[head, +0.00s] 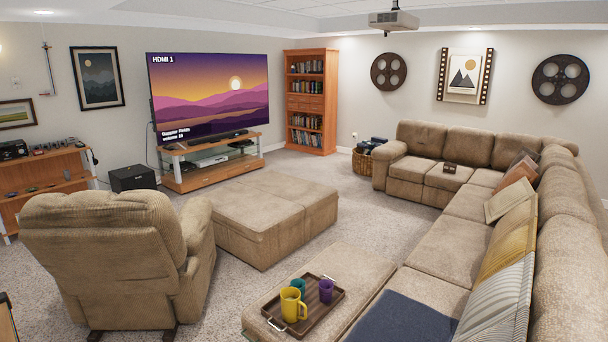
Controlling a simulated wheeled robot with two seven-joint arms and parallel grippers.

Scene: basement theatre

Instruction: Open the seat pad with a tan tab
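A beige square ottoman (262,212) stands on the carpet in the middle of the room. Seams divide its flat top into pads, and all of them look closed. A long beige sectional sofa (430,260) with several seat pads runs along the back and right side. Its front chaise section (345,262) bears a wooden tray. I cannot make out a tan tab on any pad at this size. The ottoman's far sides are hidden. Neither of my grippers is in view.
A beige recliner (105,250) stands at the front left, near the ottoman. The tray (315,318) holds yellow, green and purple mugs. A dark blue cloth (400,322) lies beside it. Open carpet (320,248) lies between ottoman and sofa. A TV stand (210,172) is behind.

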